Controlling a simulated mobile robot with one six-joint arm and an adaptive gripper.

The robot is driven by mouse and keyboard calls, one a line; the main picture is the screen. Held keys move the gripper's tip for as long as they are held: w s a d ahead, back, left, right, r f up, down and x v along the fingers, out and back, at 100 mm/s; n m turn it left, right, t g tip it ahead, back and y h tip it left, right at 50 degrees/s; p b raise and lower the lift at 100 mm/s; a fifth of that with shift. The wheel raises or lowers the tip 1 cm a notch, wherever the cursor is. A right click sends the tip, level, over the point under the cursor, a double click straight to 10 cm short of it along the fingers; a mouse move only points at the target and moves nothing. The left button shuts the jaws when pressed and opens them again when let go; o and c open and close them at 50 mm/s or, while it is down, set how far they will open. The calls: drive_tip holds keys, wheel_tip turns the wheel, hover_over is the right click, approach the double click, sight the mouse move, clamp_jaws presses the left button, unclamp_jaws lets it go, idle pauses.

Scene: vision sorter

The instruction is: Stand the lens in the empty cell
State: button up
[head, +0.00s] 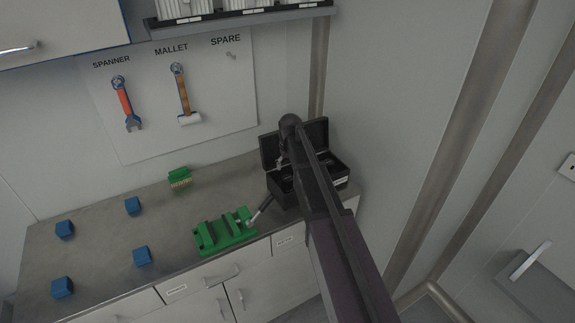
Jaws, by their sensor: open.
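A black case (342,171) stands open at the right end of the bench, its lid (317,133) raised at the back. Its inside looks divided, but my arm covers much of it and I cannot make out which cell is empty. I cannot pick out the lens; it may be hidden or too small to see. My gripper (280,162) is over the left part of the case, partly behind my arm. It is open, and I see nothing held in it.
A green vise (224,233) with a grey handle stands left of the case near the front edge. A green block (179,178) and several blue blocks (133,205) stand on the bench (95,240). A spanner (125,103) and mallet (184,95) hang on the wall board.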

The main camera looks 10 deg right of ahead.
drive_tip(key=shift+s+r+p, duration=0.1)
drive_tip(key=shift+r+p, duration=0.6)
drive_tip(key=shift+r, duration=0.3)
drive_tip(key=shift+s, duration=0.1)
drive_tip(key=s+m+g, duration=0.1)
drive_tip(key=s, duration=2.6)
drive_tip(key=shift+s+a, duration=0.15)
drive_tip(key=shift+s, duration=0.1)
